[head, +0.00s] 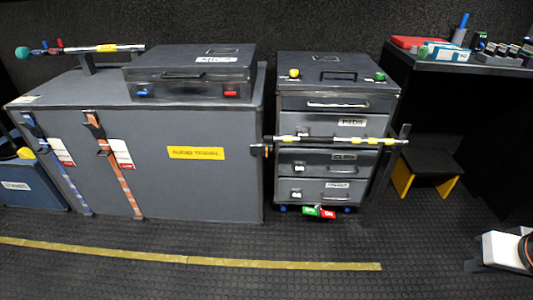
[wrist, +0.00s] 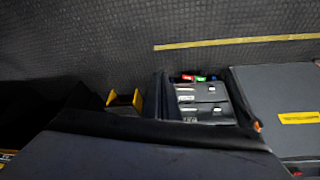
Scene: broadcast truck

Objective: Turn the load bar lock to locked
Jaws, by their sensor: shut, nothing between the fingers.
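A load bar (head: 345,139) with yellow bands runs level across the front of the dark drawer cabinet (head: 287,103). Its left end meets a small orange-tipped fitting (head: 263,150) by the large grey case, and its right end meets a dark upright post (head: 404,131). A green tag (head: 310,211) and a red tag (head: 328,214) show low at the cabinet's foot. The lock's lever and its setting are too small to tell. The wrist view shows the cabinet (wrist: 205,103) from above, upside down. My gripper's fingers show in neither view.
A large grey case (head: 200,185) with two straps stands left of the cabinet, a smaller case (head: 190,72) on top. A black desk (head: 455,62) and a yellow-sided step stool (head: 430,172) are at right. The floor in front, with a yellow tape line (head: 190,260), is clear.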

